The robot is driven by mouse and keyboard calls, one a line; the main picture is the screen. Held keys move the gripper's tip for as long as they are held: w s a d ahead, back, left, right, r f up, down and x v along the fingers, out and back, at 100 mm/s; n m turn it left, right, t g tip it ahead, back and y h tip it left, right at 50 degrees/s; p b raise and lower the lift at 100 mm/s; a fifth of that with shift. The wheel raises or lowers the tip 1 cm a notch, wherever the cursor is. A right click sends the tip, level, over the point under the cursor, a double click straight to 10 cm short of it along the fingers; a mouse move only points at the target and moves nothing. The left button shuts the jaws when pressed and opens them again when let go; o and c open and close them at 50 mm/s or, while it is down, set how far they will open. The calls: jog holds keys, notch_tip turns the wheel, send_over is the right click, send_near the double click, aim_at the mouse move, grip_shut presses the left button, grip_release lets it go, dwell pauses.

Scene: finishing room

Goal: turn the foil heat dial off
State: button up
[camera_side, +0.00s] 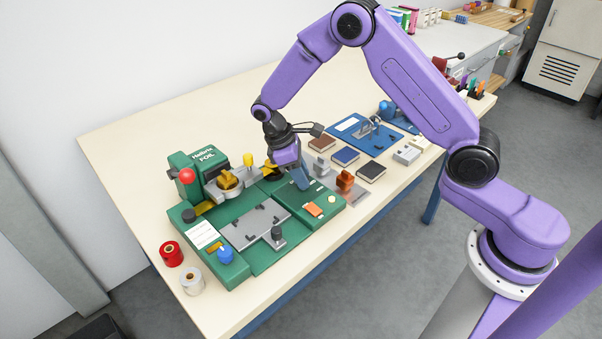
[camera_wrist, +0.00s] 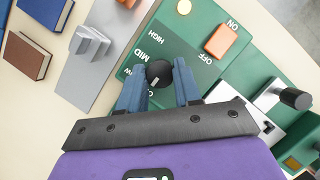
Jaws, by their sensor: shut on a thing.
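The foil heat dial (camera_wrist: 158,73) is a round black knob on the green control panel (camera_wrist: 196,66) of the foil machine. In the wrist view it sits between the blue fingertips of my gripper (camera_wrist: 158,84), which are shut on it. A small pale mark shows on its face, but I cannot tell which setting it points to. White lettering, including HIGH and MID, lies beside it, partly hidden by a finger. In the side view my gripper (camera_side: 301,180) points down at the panel of the green machine (camera_side: 212,220), and hides the dial.
An orange switch (camera_wrist: 222,41) marked ON and OFF and a cream button (camera_wrist: 183,6) are close by on the panel. A black-knobbed clamp (camera_wrist: 295,97) stands at the right. Small books (camera_side: 345,156) and a grey plate with an orange-brown block (camera_side: 345,180) lie beside the machine.

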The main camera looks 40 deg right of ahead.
jog(key=o, duration=1)
jog(key=shift+o, duration=0.2)
jog(key=shift+r, duration=0.1)
jog(key=v, duration=1.7)
jog(key=shift+w, duration=0.2)
jog(key=shift+a, duration=0.15)
jog(key=s+a+r+n+t+y, duration=0.1)
jog(key=s+r+n+t, duration=0.15)
jog(key=s, duration=1.35)
jog(key=s+d+f+y, duration=0.1)
jog(key=s+d, duration=0.2)
jog(key=s, duration=0.6)
jog(key=s+d+f+y, duration=0.1)
jog(key=s+d, duration=0.3)
jog(key=s, duration=0.6)
jog(key=shift+s+d+f+n+t+y, duration=0.15)
jog(key=shift+d+f+n+t+y, duration=0.2)
jog(key=shift+f, duration=0.3)
